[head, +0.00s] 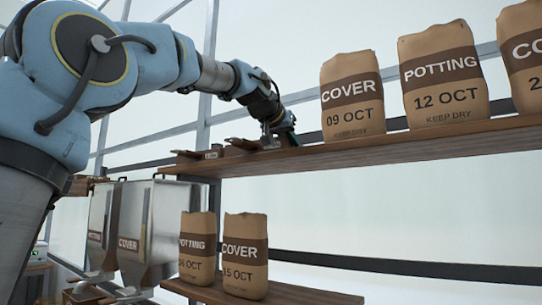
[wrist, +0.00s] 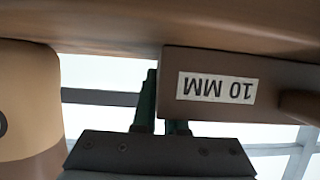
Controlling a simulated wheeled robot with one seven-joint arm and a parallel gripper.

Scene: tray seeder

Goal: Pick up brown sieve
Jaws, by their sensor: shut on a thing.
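A brown sieve (wrist: 270,92) with a white label reading "10 MM", upside down in the wrist view, fills the right of that view. My gripper (wrist: 158,118) has its dark green fingers at the sieve's left edge, one beside it and one partly hidden by it. The gripper is shut on this edge. In the head view my gripper (head: 280,138) is at the left part of the upper shelf, just right of a brown sieve (head: 243,145). Another flat brown piece (head: 188,156) lies farther left. The gripped edge is too small to see clearly there.
The upper shelf (head: 420,146) carries several paper bags, the nearest a COVER bag (head: 352,98) right of my gripper. Below are metal hoppers (head: 140,225) and two bags (head: 245,256) on a lower shelf. A bag (wrist: 28,105) is close at left in the wrist view.

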